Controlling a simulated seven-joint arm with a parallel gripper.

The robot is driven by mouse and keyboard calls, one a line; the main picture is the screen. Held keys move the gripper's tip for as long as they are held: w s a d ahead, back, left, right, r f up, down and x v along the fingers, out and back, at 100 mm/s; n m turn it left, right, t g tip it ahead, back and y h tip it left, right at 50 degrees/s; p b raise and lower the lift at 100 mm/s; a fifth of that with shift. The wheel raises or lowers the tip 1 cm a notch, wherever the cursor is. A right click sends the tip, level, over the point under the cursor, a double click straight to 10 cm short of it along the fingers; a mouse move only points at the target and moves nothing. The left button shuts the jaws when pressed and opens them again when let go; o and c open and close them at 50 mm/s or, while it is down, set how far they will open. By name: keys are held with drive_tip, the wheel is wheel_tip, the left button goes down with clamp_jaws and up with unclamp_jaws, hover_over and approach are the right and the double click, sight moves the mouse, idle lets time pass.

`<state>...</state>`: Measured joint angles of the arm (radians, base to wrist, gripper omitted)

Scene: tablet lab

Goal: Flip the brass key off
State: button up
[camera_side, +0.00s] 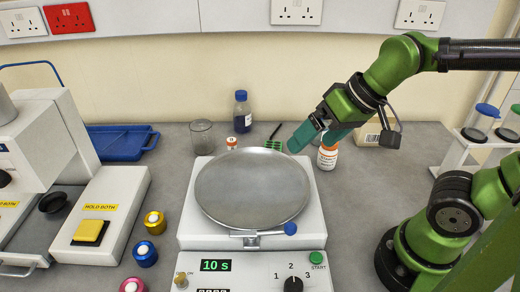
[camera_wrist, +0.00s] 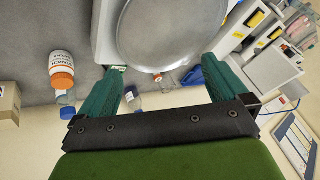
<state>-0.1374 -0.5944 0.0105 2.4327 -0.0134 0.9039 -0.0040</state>
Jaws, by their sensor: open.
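The brass key (camera_side: 181,280) is a small brass-coloured piece at the left end of the white machine's front panel (camera_side: 250,278), near the bottom edge of the side view. It is small there, and I cannot tell its position clearly. I do not make it out in the wrist view. My gripper (camera_side: 316,140) is open and empty, with teal fingers, above the bench behind and right of the round metal pan (camera_side: 250,190). It is well away from the key. In the wrist view my gripper (camera_wrist: 162,66) has its fingers spread, with the pan's edge beyond them.
The panel has a lit "10 s" display (camera_side: 215,266), a black dial (camera_side: 293,285) and a green START button (camera_side: 316,257). A blue-knobbed lever (camera_side: 290,229) crosses the pan's front. Coloured weights (camera_side: 146,254) stand left. A white orange-capped bottle (camera_side: 327,157) stands near my gripper.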

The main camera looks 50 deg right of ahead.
drive_tip(key=shift+m+t+h, duration=0.4)
drive_tip(key=shift+m+t, duration=0.3)
drive_tip(key=shift+m, duration=0.1)
drive_tip(key=d, duration=0.1)
drive_tip(key=s+d, duration=0.1)
drive_tip(key=d+r, duration=0.1)
drive_tip(key=shift+s+d, duration=0.2)
drive_tip(key=shift+d, duration=0.15)
